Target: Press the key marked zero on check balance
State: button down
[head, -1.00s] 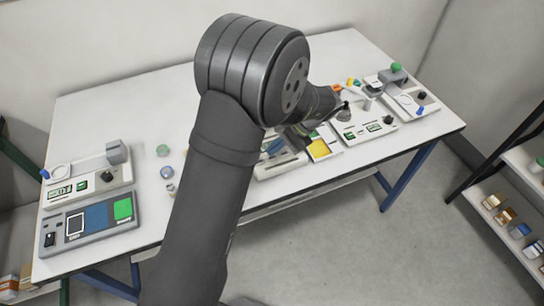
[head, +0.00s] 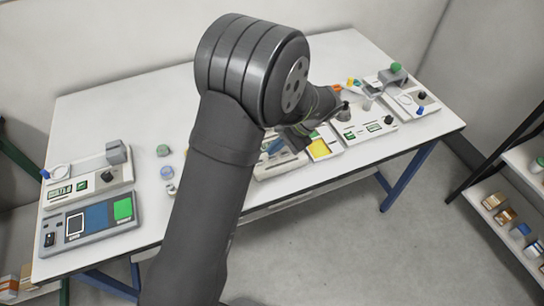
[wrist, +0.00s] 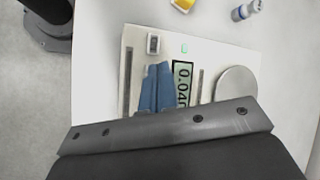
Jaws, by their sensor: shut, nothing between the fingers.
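A pale balance (wrist: 136,60) lies below my gripper in the wrist view. It has a display (wrist: 183,80) reading about 0.040, a round pan (wrist: 236,84), a small grey-and-white key or switch (wrist: 153,43) and a small green mark (wrist: 184,48). No name or zero marking is readable on it. My gripper (wrist: 157,70) has blue fingers, shut and empty, over the balance between the dark slot and the display. Their tips are just short of the grey-and-white key in the picture; I cannot tell if they touch the surface. The fingers hide part of the panel.
In the head view, a device with blue and green panels (head: 98,219) and another balance (head: 121,178) stand at the left of the white table (head: 110,105). More instruments (head: 362,128) stand at the right. Small vials (head: 163,151) stand left of my arm. A shelf (head: 518,232) is at far right.

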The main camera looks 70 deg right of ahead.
aim_at(274, 157)
jog(key=shift+f, duration=0.1)
jog(key=shift+f, duration=0.35)
jog(key=shift+f, duration=0.35)
dwell(0.5)
dwell(0.4)
jog(key=shift+r, duration=0.8)
jog(key=shift+r, duration=2.5)
jog(key=shift+f, duration=0.1)
jog(key=shift+r, duration=2)
